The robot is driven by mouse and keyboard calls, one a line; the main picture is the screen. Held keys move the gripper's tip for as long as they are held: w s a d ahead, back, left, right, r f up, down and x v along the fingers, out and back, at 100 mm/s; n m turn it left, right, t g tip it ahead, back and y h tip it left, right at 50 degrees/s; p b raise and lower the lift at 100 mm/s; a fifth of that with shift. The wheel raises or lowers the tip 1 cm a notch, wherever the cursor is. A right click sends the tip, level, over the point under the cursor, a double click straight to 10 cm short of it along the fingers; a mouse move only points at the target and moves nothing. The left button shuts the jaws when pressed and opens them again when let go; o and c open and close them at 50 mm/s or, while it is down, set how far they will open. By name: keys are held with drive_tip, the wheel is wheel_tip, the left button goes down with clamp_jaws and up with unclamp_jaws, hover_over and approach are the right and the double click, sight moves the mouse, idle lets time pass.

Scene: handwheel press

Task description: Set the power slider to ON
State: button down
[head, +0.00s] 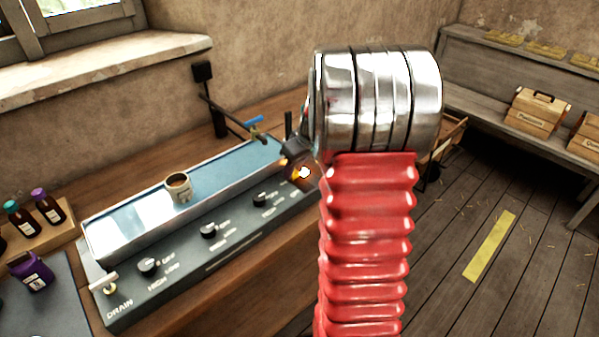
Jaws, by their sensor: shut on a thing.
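A long grey control panel (185,262) sits on the wooden bench, with a shallow blue-topped tray behind it. Several black rotary knobs and white lettering run along its face. My gripper (294,158) is at the right end of the panel, partly behind my own arm. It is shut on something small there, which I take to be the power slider. The slider itself, its markings and its position are hidden by the gripper and arm. A bright orange-white glow (304,173) shows just beside the gripper.
A drain lever (104,284) is at the panel's left end. A blue-handled tap (254,124) stands behind the tray. Small bottles (47,207) are at the left. Wooden boxes (537,110) sit on a right-hand bench.

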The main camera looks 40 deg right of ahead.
drive_tip(key=shift+w+r, duration=0.1)
drive_tip(key=shift+w, duration=0.05)
drive_tip(key=c, duration=1.5)
unclamp_jaws()
drive_tip(key=v, duration=1.3)
drive_tip(key=shift+r, duration=0.2)
